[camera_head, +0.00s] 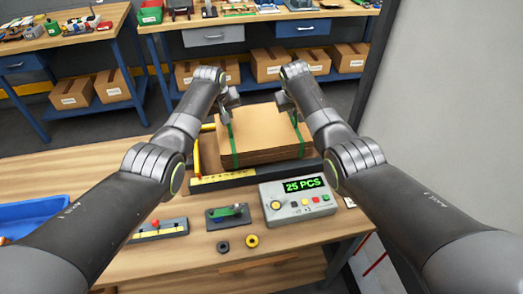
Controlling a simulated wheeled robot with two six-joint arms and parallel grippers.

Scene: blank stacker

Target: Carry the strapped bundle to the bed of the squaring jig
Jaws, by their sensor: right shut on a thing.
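The strapped bundle (262,130) is a stack of brown sheets with two green straps, one near each side. It is over or on the squaring jig (222,180), which shows a dark front rail with a yellow strip and a yellow edge at the left. I cannot tell whether the bundle touches the bed, which it hides. My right gripper (293,112) is shut on the bundle at the right strap. My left gripper (226,117) is at the left strap; its fingers are too small to read.
In front of the jig are a counter box (297,200) reading "25 PCS", a small green-handled device (228,215), a red-knobbed device (158,230) and two rings. A blue tray (35,212) is at the left. Bare wood lies left of the jig. Workbenches with cartons stand behind.

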